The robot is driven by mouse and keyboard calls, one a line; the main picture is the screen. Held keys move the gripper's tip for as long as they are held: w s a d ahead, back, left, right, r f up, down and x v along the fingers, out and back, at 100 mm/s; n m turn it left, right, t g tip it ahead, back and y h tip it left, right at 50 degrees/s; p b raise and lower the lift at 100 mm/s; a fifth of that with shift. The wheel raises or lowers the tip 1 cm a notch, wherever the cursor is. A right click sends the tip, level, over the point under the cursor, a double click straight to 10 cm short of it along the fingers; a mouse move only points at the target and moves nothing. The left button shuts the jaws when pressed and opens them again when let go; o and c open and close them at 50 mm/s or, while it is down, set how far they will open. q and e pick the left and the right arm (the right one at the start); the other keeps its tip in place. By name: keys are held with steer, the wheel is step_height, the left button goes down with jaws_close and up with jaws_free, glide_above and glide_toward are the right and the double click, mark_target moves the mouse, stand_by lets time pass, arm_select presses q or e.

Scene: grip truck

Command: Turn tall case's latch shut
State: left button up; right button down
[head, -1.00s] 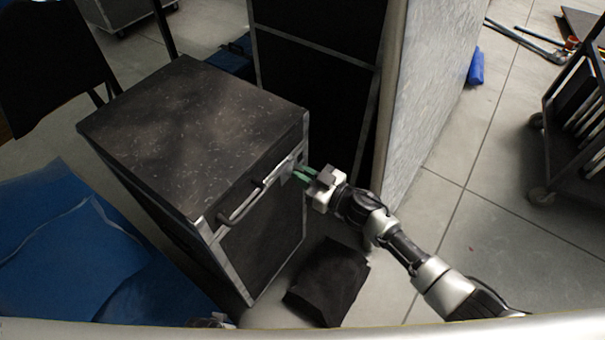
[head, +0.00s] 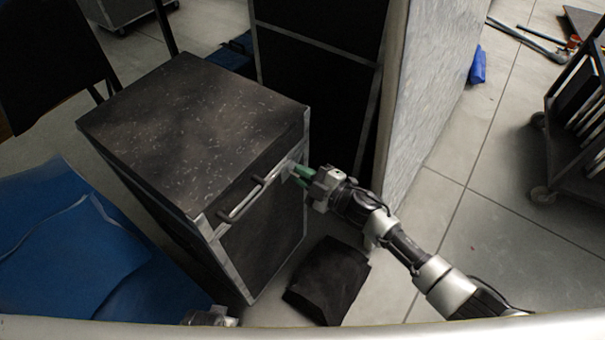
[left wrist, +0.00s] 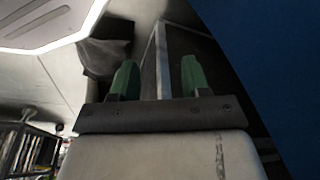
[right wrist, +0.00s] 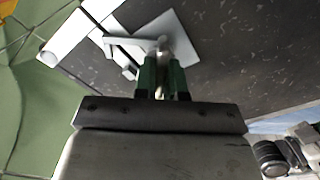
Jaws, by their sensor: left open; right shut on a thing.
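The tall case (head: 195,125) is a black box with a speckled lid, metal edges and a bar handle (head: 243,200) on its front face. Its latch (right wrist: 160,45), a pale metal plate with a small turning piece, shows in the right wrist view; in the head view it is mostly hidden behind my right gripper (head: 300,174). My right gripper, with green fingertips, is at the case's upper right front and shut on the latch's turning piece. My left gripper (left wrist: 154,80) is open and empty, low near the case; only a bit of it (head: 212,317) shows at the head view's bottom edge.
A dark folded cloth or bag (head: 327,280) lies on the floor right of the case. Blue sheeting (head: 70,250) covers the left floor. A taller dark case (head: 315,75) stands behind. A cart (head: 575,150) is at the right, with open floor before it.

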steer(key=shift+f+n, duration=0.15)
steer(key=shift+n, duration=0.75)
steer(key=n+b, duration=0.1)
steer(key=n, duration=0.2)
steer(key=shift+f, duration=0.1)
arm_select(q)
step_height(320, 180, up, 8)
steer(key=w+b, duration=0.1)
steer(key=w, duration=0.1)
steer(key=shift+w+f+t, duration=0.15)
steer(key=shift+w+t, duration=0.15)
steer(key=shift+w, duration=0.05)
arm_select(e)
steer(key=shift+n, duration=1.5)
arm_select(q)
steer(key=shift+d, duration=0.15)
arm_select(e)
steer(key=c, duration=1.2)
jaws_free()
arm_select(q)
steer(key=shift+s+f, duration=0.2)
steer(key=shift+f, duration=0.9)
arm_select(e)
steer(key=v, duration=1.1)
steer(key=shift+a, duration=0.1)
